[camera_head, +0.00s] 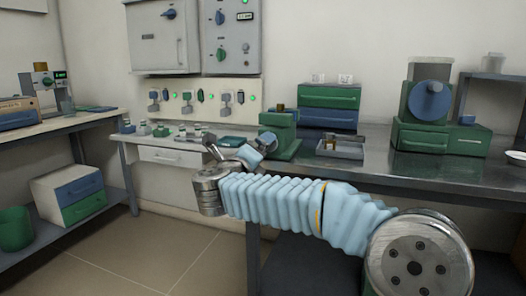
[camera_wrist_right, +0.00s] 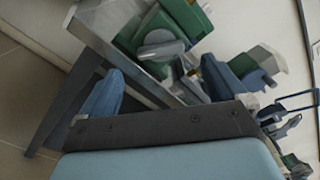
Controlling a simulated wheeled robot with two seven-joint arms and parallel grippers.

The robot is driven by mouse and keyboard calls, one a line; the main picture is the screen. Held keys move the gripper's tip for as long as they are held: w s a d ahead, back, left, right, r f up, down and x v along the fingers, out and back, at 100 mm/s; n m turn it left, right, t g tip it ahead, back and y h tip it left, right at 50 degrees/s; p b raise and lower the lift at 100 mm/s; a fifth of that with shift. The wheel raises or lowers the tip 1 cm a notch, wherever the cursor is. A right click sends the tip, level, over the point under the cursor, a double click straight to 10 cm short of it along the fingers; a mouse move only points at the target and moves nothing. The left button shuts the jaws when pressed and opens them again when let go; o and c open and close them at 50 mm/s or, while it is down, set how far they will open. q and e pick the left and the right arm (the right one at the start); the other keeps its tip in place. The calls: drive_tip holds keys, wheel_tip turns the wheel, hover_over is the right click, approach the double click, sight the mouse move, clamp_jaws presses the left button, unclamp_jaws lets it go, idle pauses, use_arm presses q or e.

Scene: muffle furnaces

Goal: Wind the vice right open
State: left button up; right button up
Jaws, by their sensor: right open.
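A green block-shaped fixture (camera_head: 281,131), which looks like the vice, stands at the front left end of the dark metal bench. Its jaws and their gap cannot be made out. In the right wrist view a green body (camera_wrist_right: 184,18) with a grey rounded handle (camera_wrist_right: 160,45) shows near the bench edge; it appears to be the same fixture. My right gripper (camera_head: 238,144) is open and empty, its fingers spread, in front of and to the left of the fixture, apart from it as far as I can tell. My left gripper is out of view.
A metal tray (camera_head: 340,149) lies right of the fixture, before green and blue drawers (camera_head: 328,107). A green machine with a blue disc (camera_head: 428,100) stands further right. A low white table (camera_head: 178,157) with small items is left. The floor (camera_head: 150,245) is clear.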

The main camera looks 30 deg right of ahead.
drive_tip(key=v, duration=0.8)
